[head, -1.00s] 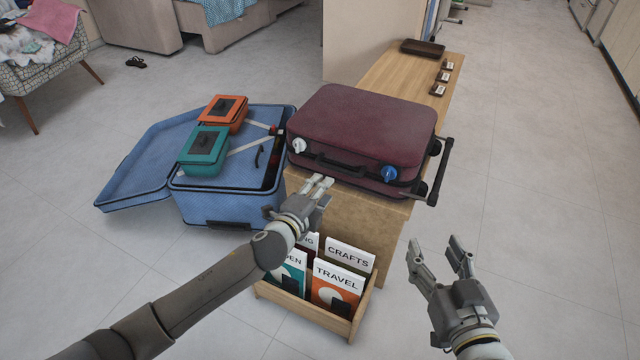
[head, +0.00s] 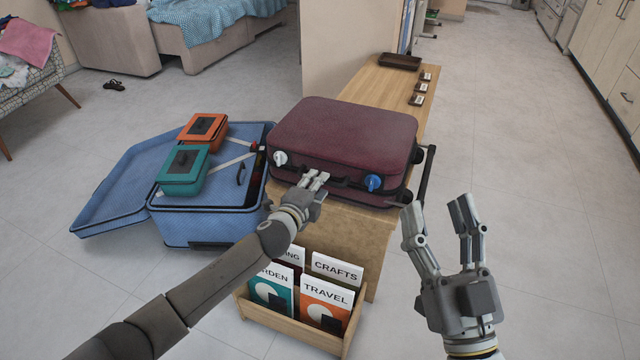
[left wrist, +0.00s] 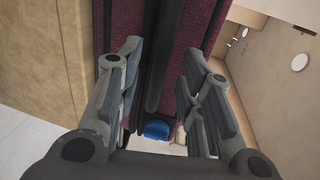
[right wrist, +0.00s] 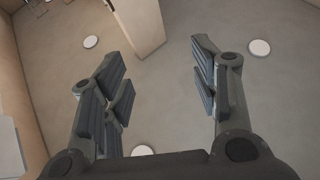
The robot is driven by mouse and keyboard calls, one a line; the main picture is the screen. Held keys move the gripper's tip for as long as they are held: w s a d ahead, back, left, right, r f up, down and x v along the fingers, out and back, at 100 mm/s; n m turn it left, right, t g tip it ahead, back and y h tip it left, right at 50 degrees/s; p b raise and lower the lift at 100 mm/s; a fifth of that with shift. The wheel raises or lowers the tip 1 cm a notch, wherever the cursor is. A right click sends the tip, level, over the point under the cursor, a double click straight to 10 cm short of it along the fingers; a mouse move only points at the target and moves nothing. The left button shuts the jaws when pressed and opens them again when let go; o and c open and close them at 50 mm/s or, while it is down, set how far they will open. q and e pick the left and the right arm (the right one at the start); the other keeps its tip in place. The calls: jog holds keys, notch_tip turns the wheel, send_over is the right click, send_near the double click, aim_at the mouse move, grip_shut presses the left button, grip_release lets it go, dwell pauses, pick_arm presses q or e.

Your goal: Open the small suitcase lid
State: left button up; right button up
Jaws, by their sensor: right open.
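The small maroon suitcase (head: 345,135) lies shut on the wooden bench, with a dark handle on its front side. A white knob (head: 280,157) and a blue knob (head: 373,183) sit on that side, left and right of the handle. My left gripper (head: 316,178) is at the suitcase front, by the handle. In the left wrist view its fingers (left wrist: 162,68) are apart, with the dark handle bar (left wrist: 165,60) between them and the blue knob (left wrist: 157,130) below. Contact cannot be told. My right gripper (head: 437,205) is open and empty, right of the bench.
A blue open suitcase (head: 120,185) stands left of the bench, with an orange case (head: 202,130) and a teal case (head: 184,170) on it. A wooden book box (head: 290,328) stands in front of the bench (head: 375,85). The floor at right is clear.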

pick_arm(q)
jog(key=shift+b+x, duration=0.5)
jog(key=shift+x, duration=0.95)
pick_arm(e)
jog(key=shift+s+d+r+t+y, duration=0.1)
jog(key=shift+s+r+t+y, duration=0.2)
jog(key=shift+s+r+t, duration=0.65)
jog(key=shift+s+d+r+t+y, duration=0.1)
jog(key=shift+s+r+t+y, duration=0.2)
jog(key=shift+s+r+t, duration=0.65)
pick_arm(q)
jog(key=shift+c, duration=0.3)
pick_arm(e)
jog(key=shift+w+r+g, duration=0.2)
jog(key=shift+g, duration=0.1)
pick_arm(q)
grip_shut()
